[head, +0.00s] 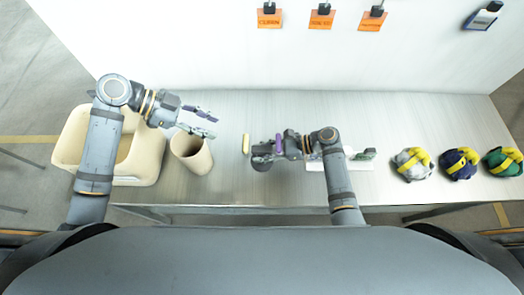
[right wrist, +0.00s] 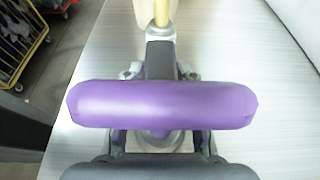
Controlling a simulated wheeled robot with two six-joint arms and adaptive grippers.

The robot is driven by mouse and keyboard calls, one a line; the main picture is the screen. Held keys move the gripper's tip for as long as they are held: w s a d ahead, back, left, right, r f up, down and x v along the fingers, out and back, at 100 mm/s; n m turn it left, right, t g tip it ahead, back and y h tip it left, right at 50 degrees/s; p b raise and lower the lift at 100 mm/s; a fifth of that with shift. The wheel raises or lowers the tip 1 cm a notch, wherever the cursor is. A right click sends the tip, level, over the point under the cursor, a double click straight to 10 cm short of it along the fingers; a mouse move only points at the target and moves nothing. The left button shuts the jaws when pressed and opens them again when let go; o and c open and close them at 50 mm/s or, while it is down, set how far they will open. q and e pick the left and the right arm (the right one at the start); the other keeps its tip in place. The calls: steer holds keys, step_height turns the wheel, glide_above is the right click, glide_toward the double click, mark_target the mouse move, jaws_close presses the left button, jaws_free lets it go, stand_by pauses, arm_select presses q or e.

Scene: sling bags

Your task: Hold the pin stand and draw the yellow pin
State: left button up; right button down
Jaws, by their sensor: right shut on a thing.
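The pin stand is a grey piece (right wrist: 160,62) in the right wrist view, mostly hidden by my gripper. A yellow pin (head: 246,144) stands at its left end in the head view; its pale yellow shaft (right wrist: 162,14) shows in the right wrist view. A purple pin (head: 279,143) stands nearer my right wrist, its bar-shaped handle (right wrist: 162,104) crossing the right wrist view. My right gripper (head: 262,153) is low over the table, shut on the pin stand. My left gripper (head: 210,126) is open and empty, above and left of the yellow pin.
A beige cup (head: 192,160) stands under my left gripper, and a large beige bin (head: 68,160) is left of it. Several bags with yellow straps (head: 460,163) lie at the right. Orange tags (head: 320,20) hang at the back. The table's back strip is clear.

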steer(key=c, duration=0.8)
jaws_free()
steer(key=v, duration=1.2)
steer(key=shift+f, duration=0.1)
